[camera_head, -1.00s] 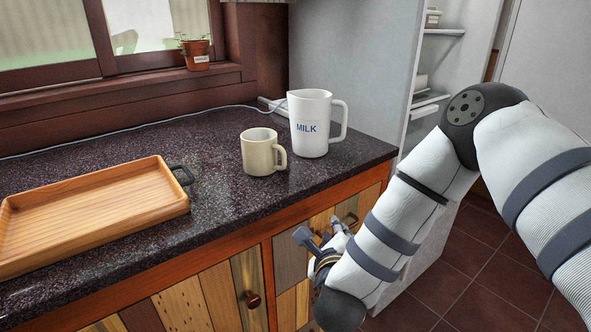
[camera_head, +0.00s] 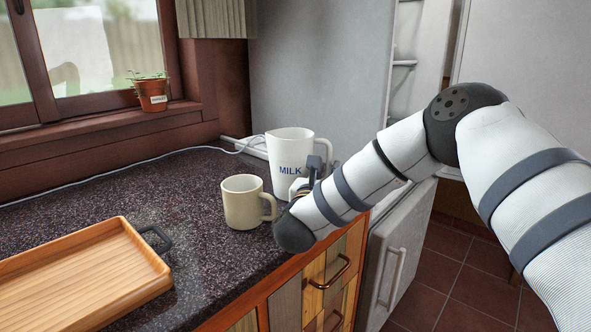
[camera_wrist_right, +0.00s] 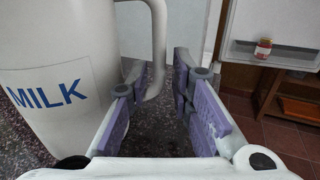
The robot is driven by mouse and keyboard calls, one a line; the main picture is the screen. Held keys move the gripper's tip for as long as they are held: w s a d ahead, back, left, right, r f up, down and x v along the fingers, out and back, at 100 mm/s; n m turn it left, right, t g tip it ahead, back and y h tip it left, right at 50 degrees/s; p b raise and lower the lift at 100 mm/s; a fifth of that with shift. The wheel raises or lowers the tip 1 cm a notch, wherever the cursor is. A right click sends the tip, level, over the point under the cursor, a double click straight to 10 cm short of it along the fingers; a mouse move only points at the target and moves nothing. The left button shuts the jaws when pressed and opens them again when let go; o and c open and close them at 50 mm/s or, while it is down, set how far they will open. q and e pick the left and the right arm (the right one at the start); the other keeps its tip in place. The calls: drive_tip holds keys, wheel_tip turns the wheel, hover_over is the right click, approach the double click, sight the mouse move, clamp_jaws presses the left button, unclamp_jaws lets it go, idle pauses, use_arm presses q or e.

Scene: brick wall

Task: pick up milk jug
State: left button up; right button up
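The white milk jug (camera_head: 284,157) with blue MILK lettering stands upright on the dark counter, behind a cream mug (camera_head: 243,203). Its handle is on its right side. My right gripper (camera_head: 316,172) is at the jug's handle side; my forearm hides part of it. In the right wrist view the jug (camera_wrist_right: 70,60) fills the left side, and my right gripper (camera_wrist_right: 160,95) is open. The lower end of the jug's handle shows between the two fingers, and I cannot tell if they touch it. My left gripper is not in view.
A wooden tray (camera_head: 160,265) with a dark handle lies on the counter at the left. The mug stands just left of my right forearm. A white cable (camera_head: 110,177) runs along the back. An open fridge (camera_head: 408,60) is at the right.

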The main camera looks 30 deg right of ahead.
drive_tip(key=x, duration=0.2)
drive_tip(key=shift+w+d, duration=0.2)
drive_tip(key=shift+w, duration=0.05)
clamp_jaws()
drive_tip(key=shift+r, duration=0.1)
